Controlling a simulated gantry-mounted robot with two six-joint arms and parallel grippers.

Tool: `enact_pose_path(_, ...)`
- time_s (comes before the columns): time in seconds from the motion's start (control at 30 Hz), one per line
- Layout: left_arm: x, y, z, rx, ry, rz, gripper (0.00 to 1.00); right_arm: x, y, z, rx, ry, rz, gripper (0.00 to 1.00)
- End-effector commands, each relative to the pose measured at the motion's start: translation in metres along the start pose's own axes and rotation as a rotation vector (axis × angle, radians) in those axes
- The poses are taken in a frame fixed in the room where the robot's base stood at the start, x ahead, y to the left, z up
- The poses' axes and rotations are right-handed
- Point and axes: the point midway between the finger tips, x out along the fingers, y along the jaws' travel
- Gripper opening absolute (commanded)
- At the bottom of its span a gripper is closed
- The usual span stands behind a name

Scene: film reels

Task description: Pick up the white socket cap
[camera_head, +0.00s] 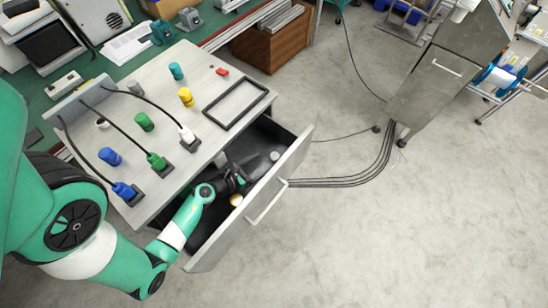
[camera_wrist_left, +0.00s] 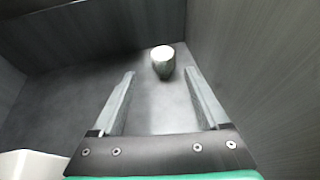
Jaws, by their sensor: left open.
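The white socket cap (camera_head: 274,156) lies inside the open drawer, near its right end. In the left wrist view the cap (camera_wrist_left: 163,62) is a small pale cylinder with a white top on the dark drawer floor. It is just beyond and between my fingertips, apart from both fingers. My left gripper (camera_head: 243,179) reaches down into the drawer, to the lower left of the cap. In the left wrist view the gripper (camera_wrist_left: 160,76) is open with nothing between its fingers. My right gripper is in neither view.
The open drawer (camera_head: 236,228) has walls close around my gripper. A yellowish round item (camera_head: 236,200) lies in it. The worktop above holds a black frame (camera_head: 236,103), blue (camera_head: 109,156), green (camera_head: 145,122) and yellow (camera_head: 186,97) caps, and cabled plugs. Open floor lies right.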

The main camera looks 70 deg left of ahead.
Motion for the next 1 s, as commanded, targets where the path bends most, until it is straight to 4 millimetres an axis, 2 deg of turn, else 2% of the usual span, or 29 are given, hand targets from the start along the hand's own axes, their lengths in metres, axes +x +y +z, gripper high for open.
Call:
enact_pose_path(0.1,0.019,-0.001,-0.001,0.001,-0.001,-0.003,0.78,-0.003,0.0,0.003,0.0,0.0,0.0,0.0)
enact_pose_path(0.37,0.032,-0.002,0.0,0.0,-0.001,-0.002,0.78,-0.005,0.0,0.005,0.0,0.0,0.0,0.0)
enact_pose_path(0.6,0.071,-0.006,0.0,0.001,-0.002,0.0,0.78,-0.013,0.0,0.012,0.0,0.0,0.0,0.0)
enact_pose_path(0.87,0.075,-0.005,0.001,-0.002,-0.001,0.001,0.78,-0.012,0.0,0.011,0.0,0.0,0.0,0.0)
enact_pose_path(1.0,0.075,-0.005,0.001,-0.002,-0.001,0.001,0.55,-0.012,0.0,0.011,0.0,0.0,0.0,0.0)
